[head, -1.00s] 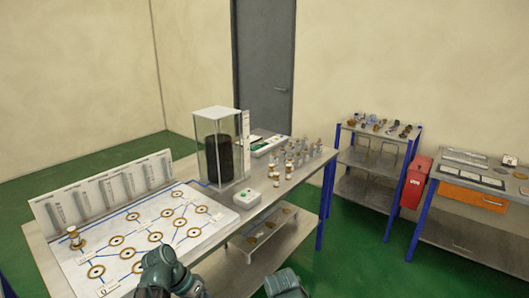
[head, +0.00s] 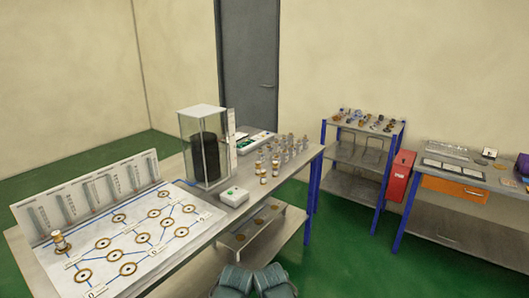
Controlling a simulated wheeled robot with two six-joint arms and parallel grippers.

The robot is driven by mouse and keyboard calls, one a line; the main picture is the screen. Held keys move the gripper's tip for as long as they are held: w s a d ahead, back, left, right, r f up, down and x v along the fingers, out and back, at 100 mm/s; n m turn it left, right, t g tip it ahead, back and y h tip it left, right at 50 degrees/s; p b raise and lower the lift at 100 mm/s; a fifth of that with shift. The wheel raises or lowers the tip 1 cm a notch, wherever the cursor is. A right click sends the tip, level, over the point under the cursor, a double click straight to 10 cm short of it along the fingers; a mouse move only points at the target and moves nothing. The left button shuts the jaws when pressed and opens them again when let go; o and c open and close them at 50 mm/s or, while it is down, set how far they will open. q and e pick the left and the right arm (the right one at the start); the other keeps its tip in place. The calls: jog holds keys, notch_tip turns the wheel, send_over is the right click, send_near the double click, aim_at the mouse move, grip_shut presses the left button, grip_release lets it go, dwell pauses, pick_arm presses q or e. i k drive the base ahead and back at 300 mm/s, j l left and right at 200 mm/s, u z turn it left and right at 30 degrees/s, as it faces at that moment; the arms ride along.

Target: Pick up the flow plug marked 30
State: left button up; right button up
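Several small flow plugs with brass and pale or grey bodies stand in a group (head: 284,152) on the right part of the near workbench (head: 192,252). Another plug (head: 61,243) stands upright at the left edge of the white board with brass rings. The numbers on the plugs are too small to read, so I cannot tell which is marked 30. Two teal housings of my arms show at the bottom edge, side by side. No gripper fingers show, and both arms are well short of the plugs.
A clear case with a dark cylinder (head: 205,150) and a white box with a green button (head: 235,196) stand left of the plugs. The bench has a lower shelf (head: 245,238). A shelf rack (head: 358,158), red box (head: 399,176) and second bench (head: 462,188) stand right; green floor lies open between.

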aim_at(276, 166)
jog(key=i+l, duration=1.4)
jog(key=l, duration=0.25)
